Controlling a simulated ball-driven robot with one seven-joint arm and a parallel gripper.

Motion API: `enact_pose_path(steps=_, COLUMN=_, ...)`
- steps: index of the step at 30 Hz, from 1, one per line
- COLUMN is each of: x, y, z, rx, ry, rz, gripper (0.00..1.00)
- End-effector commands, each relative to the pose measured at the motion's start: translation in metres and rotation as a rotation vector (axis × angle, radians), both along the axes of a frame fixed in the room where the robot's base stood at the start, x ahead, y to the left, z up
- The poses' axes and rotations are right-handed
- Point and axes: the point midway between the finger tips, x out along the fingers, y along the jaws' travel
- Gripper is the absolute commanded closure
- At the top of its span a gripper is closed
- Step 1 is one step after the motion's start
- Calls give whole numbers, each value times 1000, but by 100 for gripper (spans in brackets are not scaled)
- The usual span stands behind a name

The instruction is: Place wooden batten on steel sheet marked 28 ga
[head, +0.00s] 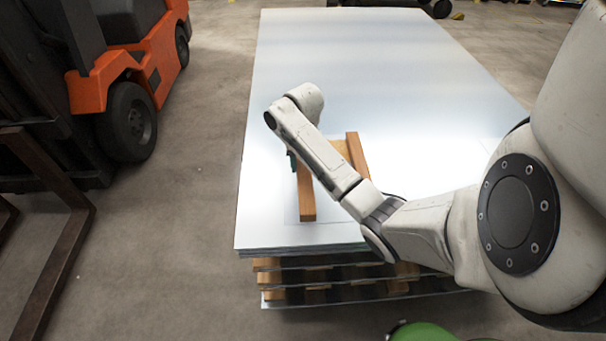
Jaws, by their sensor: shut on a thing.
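A wooden batten (306,197) lies lengthwise over the near-left part of the top steel sheet (380,70). My gripper (292,160) is mostly hidden behind my own arm; only a dark sliver shows at the batten's left side, and it is shut on this batten. Whether the batten touches the sheet or hangs just above it, I cannot tell. A second wooden batten (356,155) is on the sheet to the right, partly behind my arm, with a paler tan piece (341,149) between the two. No 28 ga marking is legible.
Below the top sheet, more sheets are stacked with wooden spacers (267,278) between them. An orange forklift (140,65) stands to the left, with a dark metal frame (62,185) at the near left. The far part of the sheet is bare.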

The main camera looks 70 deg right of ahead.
Motion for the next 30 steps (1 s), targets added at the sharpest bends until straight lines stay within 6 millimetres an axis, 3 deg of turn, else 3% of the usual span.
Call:
enact_pose_path(steps=12, x=3, y=-6, z=-38, rx=-2, ry=1, rz=-2, gripper=89)
enact_pose_path(steps=23, x=4, y=-6, z=-42, rx=-1, ry=1, rz=-1, gripper=89)
enact_pose_path(steps=24, x=4, y=-6, z=-42, rx=0, ry=1, rz=-1, gripper=49)
enact_pose_path(steps=30, x=4, y=-6, z=-42, rx=0, ry=1, rz=-1, gripper=30)
